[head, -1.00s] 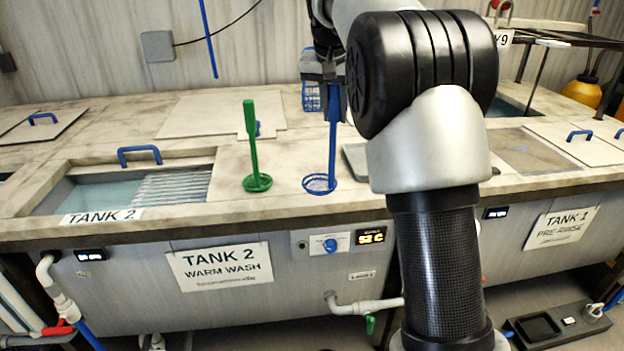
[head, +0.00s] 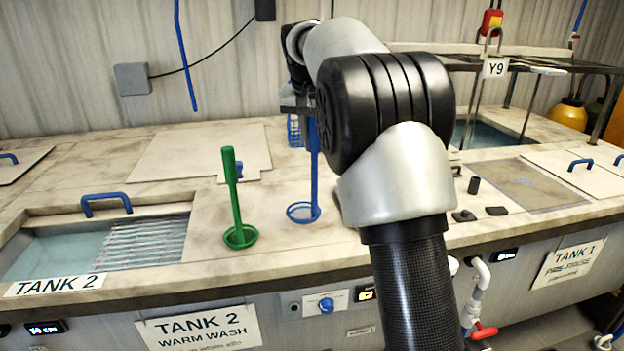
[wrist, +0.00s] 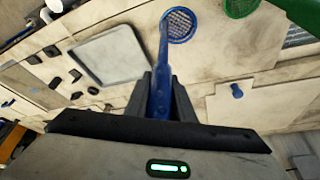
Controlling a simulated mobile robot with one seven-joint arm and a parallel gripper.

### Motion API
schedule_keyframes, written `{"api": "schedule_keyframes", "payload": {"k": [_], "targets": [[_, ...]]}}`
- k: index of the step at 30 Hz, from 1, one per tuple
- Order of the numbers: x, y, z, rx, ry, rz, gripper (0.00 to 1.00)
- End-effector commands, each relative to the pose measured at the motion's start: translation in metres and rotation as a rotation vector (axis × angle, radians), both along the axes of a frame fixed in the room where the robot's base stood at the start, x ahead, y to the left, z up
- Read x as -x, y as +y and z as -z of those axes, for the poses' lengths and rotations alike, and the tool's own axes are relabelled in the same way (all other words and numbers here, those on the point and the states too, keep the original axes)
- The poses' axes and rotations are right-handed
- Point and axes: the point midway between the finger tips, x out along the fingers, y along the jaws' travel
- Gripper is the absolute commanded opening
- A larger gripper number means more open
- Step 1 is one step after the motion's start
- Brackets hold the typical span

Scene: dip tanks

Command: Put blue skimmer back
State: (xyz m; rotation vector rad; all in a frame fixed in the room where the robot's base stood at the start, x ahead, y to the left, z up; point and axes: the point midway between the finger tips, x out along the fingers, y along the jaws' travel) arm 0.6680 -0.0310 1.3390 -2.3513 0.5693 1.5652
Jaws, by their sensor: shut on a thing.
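The blue skimmer (head: 314,175) is upright, its round mesh head (head: 302,212) low at or just above the counter; I cannot tell if it touches. My gripper (head: 299,106) is shut on the upper part of its handle, partly hidden behind my arm. In the wrist view the blue handle (wrist: 163,60) runs between my gripper's fingers (wrist: 162,98), with the mesh head (wrist: 180,25) beyond. A green skimmer (head: 235,195) stands upright to the left, apart from the blue one; part of it shows in the wrist view (wrist: 242,6).
Tank 2 (head: 60,250) is open at the left, with a blue-handled edge. A small plate with a blue knob (head: 239,170) lies behind the green skimmer. A blue basket (head: 294,130) stands behind my gripper. Small dark items (head: 464,215) lie right of my arm.

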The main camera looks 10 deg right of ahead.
Motion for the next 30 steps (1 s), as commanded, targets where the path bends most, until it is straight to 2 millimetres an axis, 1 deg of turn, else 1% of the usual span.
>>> {"api": "schedule_keyframes", "payload": {"k": [1,5,12,15,21,25,26,28,29,30], "targets": [[0.000,0.000,0.006,0.000,-0.004,-0.001,0.00],[0.000,0.000,0.016,-0.001,-0.004,0.000,0.00],[0.000,0.001,0.048,-0.001,-0.003,-0.001,0.00],[0.000,0.001,0.052,-0.001,-0.005,-0.001,0.00],[0.000,0.000,0.052,-0.001,-0.005,-0.001,0.00],[0.000,0.000,0.056,0.000,-0.004,-0.001,0.00],[0.000,0.000,0.056,0.000,-0.001,0.000,0.26],[0.000,0.000,0.056,0.000,-0.001,0.000,0.37],[0.000,0.000,0.056,0.000,-0.001,0.000,0.41],[0.000,0.000,0.056,0.000,-0.001,0.000,0.41]]}}
